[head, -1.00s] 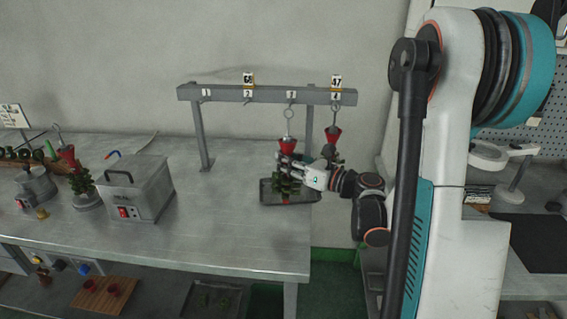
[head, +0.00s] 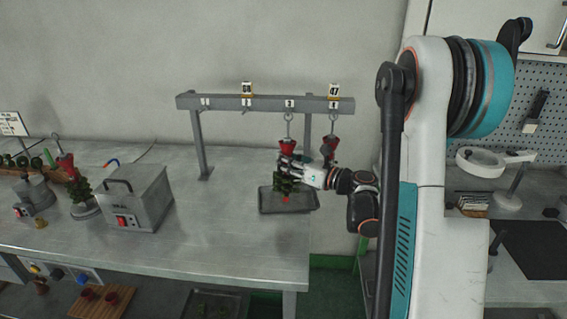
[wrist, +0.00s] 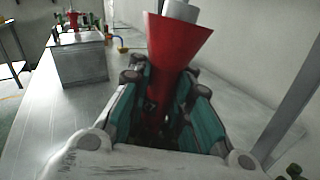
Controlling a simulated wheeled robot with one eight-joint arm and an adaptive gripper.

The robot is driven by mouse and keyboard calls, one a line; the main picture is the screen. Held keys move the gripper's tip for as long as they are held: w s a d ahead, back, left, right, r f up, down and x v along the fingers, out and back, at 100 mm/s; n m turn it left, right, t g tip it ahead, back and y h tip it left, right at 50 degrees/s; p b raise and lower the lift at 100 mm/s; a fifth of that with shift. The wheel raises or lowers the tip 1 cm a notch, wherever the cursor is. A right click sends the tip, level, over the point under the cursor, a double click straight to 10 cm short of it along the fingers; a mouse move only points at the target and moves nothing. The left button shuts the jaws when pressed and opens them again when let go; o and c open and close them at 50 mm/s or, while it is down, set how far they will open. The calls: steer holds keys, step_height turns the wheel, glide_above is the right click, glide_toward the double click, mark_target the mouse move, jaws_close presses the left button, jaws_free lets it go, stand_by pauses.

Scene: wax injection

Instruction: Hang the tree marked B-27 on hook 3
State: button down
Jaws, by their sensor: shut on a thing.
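My gripper (head: 291,172) is shut on a tree with a red cone (head: 286,147) at its top and green parts (head: 284,184) below. The held tree is upright under the rail, in line with hook label 3 (head: 289,104). Its top ring (head: 288,117) is at hook 3; I cannot tell whether it is on the hook. In the wrist view the red cone (wrist: 176,42) stands between the teal finger pads. No B-27 marking is readable. Another red-coned tree (head: 330,148) hangs under label 4.
The grey rail (head: 222,101) stands on posts, with number tags above 2 and 4. A dark tray (head: 300,202) lies below the held tree. A metal box machine (head: 135,200) and another tree (head: 80,190) stand to the left. Hooks 1 and 2 look empty.

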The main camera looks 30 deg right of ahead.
steer(key=shift+w+d, duration=0.4)
steer(key=shift+w, duration=0.2)
steer(key=shift+w+d+f+b, duration=0.3)
steer(key=shift+w+d, duration=0.1)
steer(key=shift+w, duration=0.2)
